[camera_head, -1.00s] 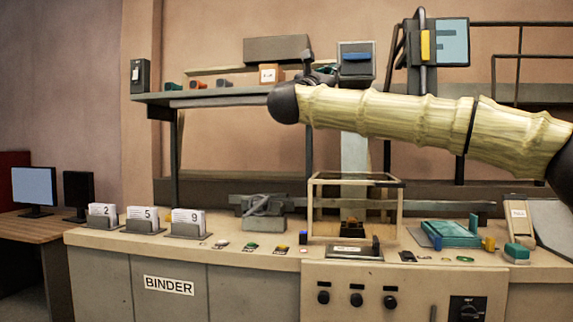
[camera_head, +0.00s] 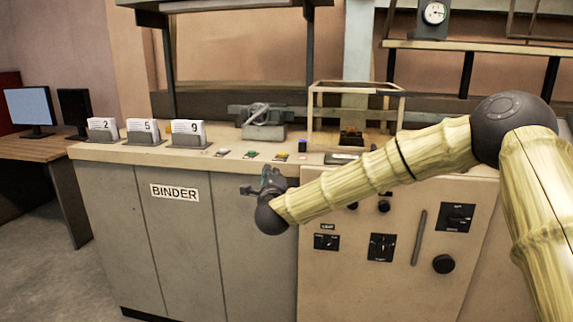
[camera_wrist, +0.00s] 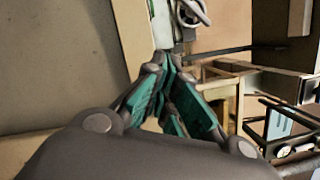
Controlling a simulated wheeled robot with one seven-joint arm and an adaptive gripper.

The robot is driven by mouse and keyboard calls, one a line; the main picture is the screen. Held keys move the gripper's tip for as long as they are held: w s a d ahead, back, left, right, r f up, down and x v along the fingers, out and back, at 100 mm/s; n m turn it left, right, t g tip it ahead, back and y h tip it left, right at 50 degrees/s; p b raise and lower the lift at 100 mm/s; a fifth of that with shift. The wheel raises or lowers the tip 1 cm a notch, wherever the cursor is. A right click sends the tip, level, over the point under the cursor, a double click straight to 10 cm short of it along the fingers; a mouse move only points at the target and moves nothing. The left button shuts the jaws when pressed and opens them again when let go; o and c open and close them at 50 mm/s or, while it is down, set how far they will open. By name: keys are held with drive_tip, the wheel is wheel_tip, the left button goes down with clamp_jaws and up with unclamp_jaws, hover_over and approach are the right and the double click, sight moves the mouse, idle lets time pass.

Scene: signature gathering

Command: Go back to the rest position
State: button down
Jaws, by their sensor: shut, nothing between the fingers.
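My gripper (camera_head: 268,182) is in front of the binder bench's front face, a little below the bench top (camera_head: 225,163). It holds nothing. In the wrist view, its teal-padded fingers (camera_wrist: 165,92) come together at the tips, with the bench edge beyond them. My arm reaches in from the right across the control panel and hides part of it. No separate object of the task shows.
Card holders numbered 2 (camera_head: 103,130), 5 (camera_head: 144,131) and 9 (camera_head: 188,133) stand on the bench's left. A grey clamp-like device (camera_head: 262,122) and a clear-sided frame (camera_head: 314,115) stand behind. The floor (camera_head: 60,275) at left is clear.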

drive_tip(key=s+d+f+n+g+y, duration=0.1)
drive_tip(key=s+f+n+g, duration=0.4)
drive_tip(key=f, duration=0.9)
drive_tip(key=s+d+f+n+y, duration=0.1)
drive_tip(key=s+f+n, duration=0.35)
drive_tip(key=f, duration=0.95)
drive_tip(key=s+d+f+n+g, duration=0.3)
drive_tip(key=s+d+f, duration=0.1)
drive_tip(key=s+f, duration=0.6)
drive_tip(key=s+d+f+n+g, duration=0.2)
drive_tip(key=s+d+f+g, duration=0.15)
drive_tip(key=s+f, duration=0.65)
drive_tip(key=s+d+f+n+g+h, duration=0.1)
drive_tip(key=s+d+f+n+g, duration=0.15)
drive_tip(key=s+d, duration=0.6)
drive_tip(key=s+d+f+n+g+h, duration=0.1)
drive_tip(key=s+d+f+n+g, duration=0.2)
drive_tip(key=s, duration=1)
drive_tip(key=s+d+f+n+g+h, duration=0.15)
drive_tip(key=s+d+f, duration=0.35)
drive_tip(key=s, duration=0.6)
wheel_tip(320, 180, up, 15)
drive_tip(key=d+p, duration=0.1)
drive_tip(key=p, duration=1.3)
drive_tip(key=shift+s+d+r, duration=0.15)
drive_tip(key=shift+s, duration=0.2)
drive_tip(key=shift+n+g, duration=0.25)
